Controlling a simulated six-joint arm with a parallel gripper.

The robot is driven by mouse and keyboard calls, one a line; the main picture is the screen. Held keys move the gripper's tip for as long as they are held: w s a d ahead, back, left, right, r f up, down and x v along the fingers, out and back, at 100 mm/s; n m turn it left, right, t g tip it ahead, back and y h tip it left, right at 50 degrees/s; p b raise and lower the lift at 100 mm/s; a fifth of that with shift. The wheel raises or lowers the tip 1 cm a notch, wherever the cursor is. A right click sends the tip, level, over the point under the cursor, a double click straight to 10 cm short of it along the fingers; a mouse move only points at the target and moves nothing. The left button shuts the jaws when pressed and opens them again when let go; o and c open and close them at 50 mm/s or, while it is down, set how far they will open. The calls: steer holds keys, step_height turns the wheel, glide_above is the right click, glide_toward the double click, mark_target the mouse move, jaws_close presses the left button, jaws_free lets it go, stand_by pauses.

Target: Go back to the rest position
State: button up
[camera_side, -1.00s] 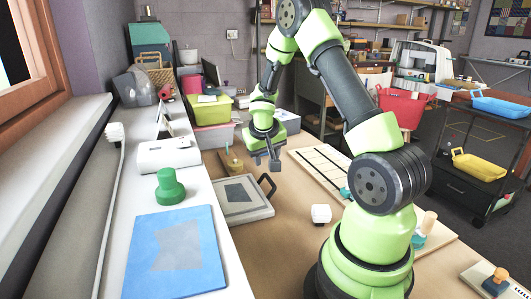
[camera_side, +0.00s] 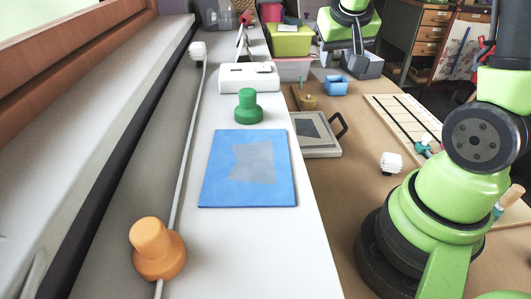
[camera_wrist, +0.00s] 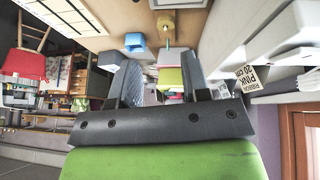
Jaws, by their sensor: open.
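My gripper (camera_side: 348,50) is near the top of the side view, above the far part of the wooden table. It also shows in the wrist view (camera_wrist: 160,60), its two dark fingers spread apart with nothing held between them. A small blue box (camera_side: 336,86) is on the table below and apart from the gripper. The box shows beyond the fingers in the wrist view (camera_wrist: 135,41). The upper arm links are partly cut off in the side view.
A brown pot (camera_side: 306,98) and a framed tray with a dark handle (camera_side: 324,150) are near the sill. A white cube-like piece (camera_side: 391,162) and a slotted board (camera_side: 400,112) are on the table. Green (camera_side: 250,106) and orange (camera_side: 158,250) knobs and a blue mat (camera_side: 218,185) lie left.

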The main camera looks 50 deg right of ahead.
steer(key=s+a+r+n+t+y, duration=0.2)
steer(key=s+a, duration=0.3)
steer(key=a, duration=0.4)
steer(key=s+a+r+n+t+y, duration=0.2)
steer(key=s+a+r+y, duration=0.2)
steer(key=a, duration=0.4)
steer(key=s+r, duration=0.1)
steer(key=s, duration=0.1)
steer(key=shift+s+a+r+y, duration=0.3)
steer(key=shift+a, duration=0.1)
